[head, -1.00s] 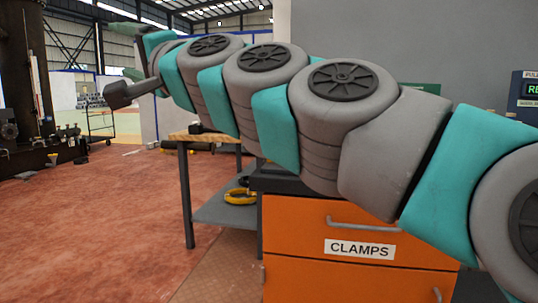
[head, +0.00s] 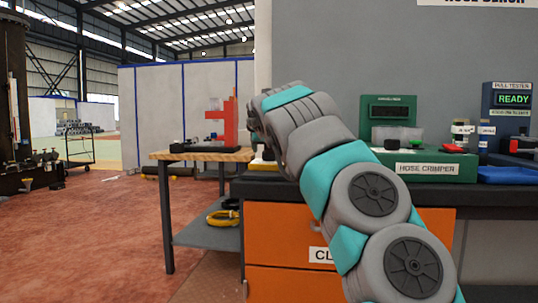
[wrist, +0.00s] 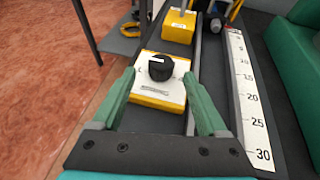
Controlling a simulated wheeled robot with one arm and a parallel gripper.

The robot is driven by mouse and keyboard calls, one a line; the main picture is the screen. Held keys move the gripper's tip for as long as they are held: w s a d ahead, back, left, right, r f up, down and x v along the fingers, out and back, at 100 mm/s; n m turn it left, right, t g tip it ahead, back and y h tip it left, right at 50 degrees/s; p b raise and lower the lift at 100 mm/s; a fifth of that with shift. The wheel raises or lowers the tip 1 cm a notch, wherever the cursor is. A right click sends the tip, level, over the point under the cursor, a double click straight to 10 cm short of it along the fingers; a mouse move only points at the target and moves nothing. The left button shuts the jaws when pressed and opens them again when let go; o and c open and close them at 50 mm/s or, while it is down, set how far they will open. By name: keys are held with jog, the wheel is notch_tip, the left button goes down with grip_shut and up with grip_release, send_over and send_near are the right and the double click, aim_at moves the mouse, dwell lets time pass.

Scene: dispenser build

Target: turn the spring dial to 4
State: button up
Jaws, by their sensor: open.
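In the wrist view a black round dial knob (wrist: 160,67) with a pale mark stands on a yellow block with a white top plate (wrist: 150,92). I take it for the spring dial; the marks around it are too small to read. My gripper (wrist: 159,76) is open, with its two green fingers spread to the left and right of the block in the picture. The knob appears between the fingertips and beyond them; I see no contact. In the head view my arm hides the gripper and the dial.
A ruler strip (wrist: 248,95) lies right of the dial block, and a second yellow block (wrist: 179,25) sits beyond it. In the head view the green hose crimper (head: 425,165) and pull tester (head: 512,105) stand on the bench at right. A wooden-topped table (head: 200,155) stands left.

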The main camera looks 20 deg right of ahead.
aim_at(269, 155)
jog(key=p+x, duration=0.1)
jog(key=x, duration=0.4)
jog(key=shift+w+r, duration=0.1)
jog(key=shift+r, duration=0.05)
jog(key=shift+w+d+f+p, duration=0.3)
jog(key=shift+w, duration=0.1)
jog(key=shift+c, duration=0.3)
grip_shut()
